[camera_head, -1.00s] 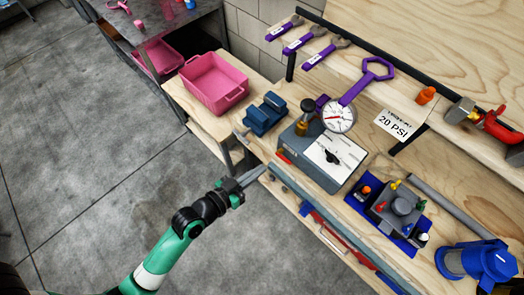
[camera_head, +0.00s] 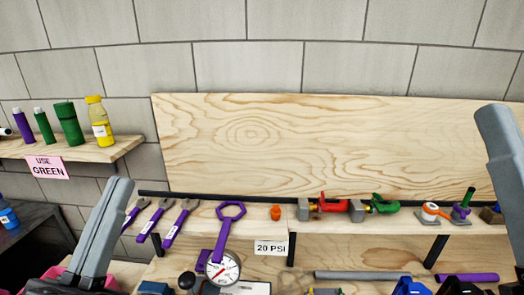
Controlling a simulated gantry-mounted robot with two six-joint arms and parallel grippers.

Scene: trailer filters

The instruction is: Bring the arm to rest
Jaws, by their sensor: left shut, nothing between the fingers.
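My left gripper (camera_head: 118,186) stands at the lower left, its grey fingers pointing up and closed together with nothing between them. Its dark body is cut off by the bottom edge. My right gripper (camera_head: 493,112) shows at the right edge, grey finger upward and partly out of frame; whether it is open or shut is unclear. Both are raised in front of the camera, and they hide parts of the shelf and bench behind them.
A left shelf (camera_head: 110,149) carries several bottles above a USE GREEN sign (camera_head: 47,167). A bare wooden backboard (camera_head: 320,140) rises behind.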

